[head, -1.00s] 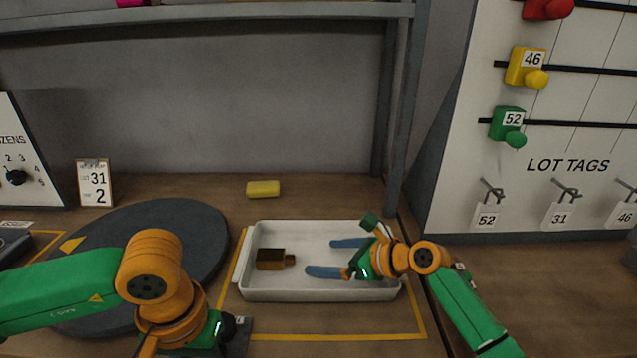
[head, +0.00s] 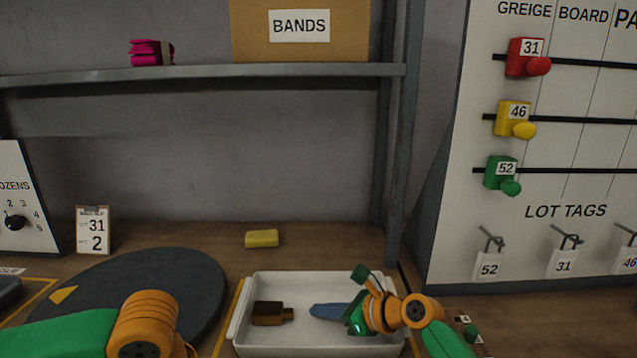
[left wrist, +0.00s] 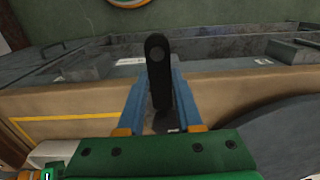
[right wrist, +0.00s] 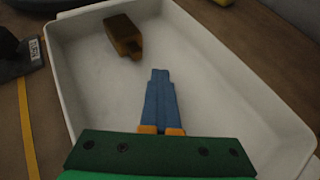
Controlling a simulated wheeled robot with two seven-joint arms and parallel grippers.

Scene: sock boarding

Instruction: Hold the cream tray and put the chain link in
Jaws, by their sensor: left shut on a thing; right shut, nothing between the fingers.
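The cream tray (head: 240,335) sits on the bench; its pale rim also shows in the right wrist view (right wrist: 57,85). A dark brown-gold block with a narrower end (head: 268,313) lies inside at the left; I cannot tell whether it is the chain link. It also shows in the right wrist view (right wrist: 122,36). My right gripper (head: 318,311) is shut and empty, its blue fingers together over the tray floor (right wrist: 160,75). My left gripper (left wrist: 158,88) is shut on a black, round-ended upright piece (left wrist: 157,62); in the head view its fingers are below the frame.
A yellow block (head: 262,239) lies behind the tray. A dark round turntable (head: 190,290) is at the left. In the right wrist view a small black labelled base (right wrist: 30,62) stands left of the tray. The tag board (head: 450,200) stands at the right.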

